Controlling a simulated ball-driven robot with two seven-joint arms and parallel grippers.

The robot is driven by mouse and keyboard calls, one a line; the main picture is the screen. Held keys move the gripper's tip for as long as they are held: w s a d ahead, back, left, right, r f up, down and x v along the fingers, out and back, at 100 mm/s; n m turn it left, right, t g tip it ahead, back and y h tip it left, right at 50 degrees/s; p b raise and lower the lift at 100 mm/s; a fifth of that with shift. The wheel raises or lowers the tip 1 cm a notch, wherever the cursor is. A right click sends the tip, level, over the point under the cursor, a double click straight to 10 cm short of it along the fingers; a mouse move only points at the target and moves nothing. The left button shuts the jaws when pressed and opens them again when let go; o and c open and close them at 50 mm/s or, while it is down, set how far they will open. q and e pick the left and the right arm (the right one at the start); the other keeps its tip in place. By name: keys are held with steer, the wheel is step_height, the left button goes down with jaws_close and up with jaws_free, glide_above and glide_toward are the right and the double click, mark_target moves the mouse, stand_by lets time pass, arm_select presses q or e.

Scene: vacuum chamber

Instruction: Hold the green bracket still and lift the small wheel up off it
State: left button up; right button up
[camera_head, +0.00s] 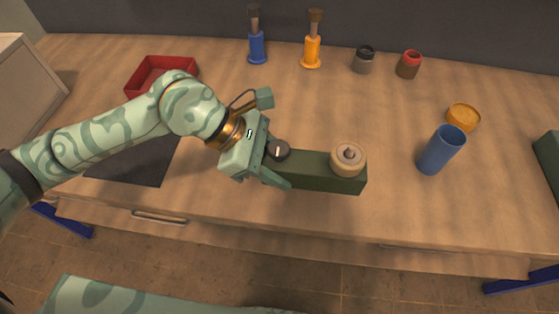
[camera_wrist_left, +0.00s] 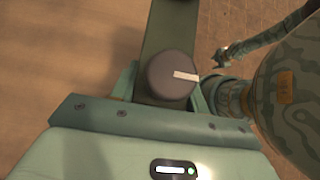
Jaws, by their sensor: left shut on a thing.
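The dark green bracket (camera_head: 319,173) is a long bar lying near the front of the table. It also shows in the wrist view (camera_wrist_left: 171,30). The small tan wheel (camera_head: 348,158) sits on its right end, around a grey pin. A round dark knob (camera_head: 279,151) with a white mark is on its left end and shows in the wrist view (camera_wrist_left: 172,76). My left gripper (camera_head: 276,166) is shut on that left end, one finger on each side of the bar. What looks like my right gripper (camera_wrist_left: 219,57) is small and blurred, low beyond the table.
A blue cup (camera_head: 440,152) and a yellow round dish (camera_head: 463,117) stand to the right. A red tray (camera_head: 133,86) and a dark mat (camera_head: 135,165) lie left. Two handled tools and two small jars line the back. The table behind the bracket is clear.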

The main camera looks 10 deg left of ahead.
arm_select(q)
steer(key=shift+w+a+f+b, duration=0.25)
steer(key=shift+w+f+b, duration=1.55)
steer(key=shift+w+b, duration=0.25)
steer(key=shift+w+a+f+b, duration=0.2)
steer(key=shift+w+f+b, duration=1.6)
steer(key=shift+w, duration=0.3)
steer(key=shift+w+a+f+b, duration=0.25)
steer(key=shift+w+f+b, duration=1.5)
steer(key=shift+w+b, duration=0.3)
steer(key=shift+w+f, duration=0.3)
steer(key=shift+w, duration=0.1)
steer(key=shift+w+f+b, duration=0.2)
steer(key=shift+w+b, duration=0.05)
steer(key=shift+b, duration=0.25)
steer(key=shift+w, duration=0.1)
arm_select(e)
steer(key=s+d+f+g, duration=0.1)
steer(key=s+f, duration=0.3)
steer(key=f, duration=0.7)
steer(key=shift+s+f+g, duration=0.2)
steer(key=shift+s+g, duration=0.1)
steer(key=shift+s, duration=0.1)
arm_select(q)
steer(key=shift+a, duration=0.1)
steer(key=shift+f, duration=0.5)
arm_select(e)
steer(key=shift+s+a+f, duration=0.1)
steer(key=shift+a, duration=0.3)
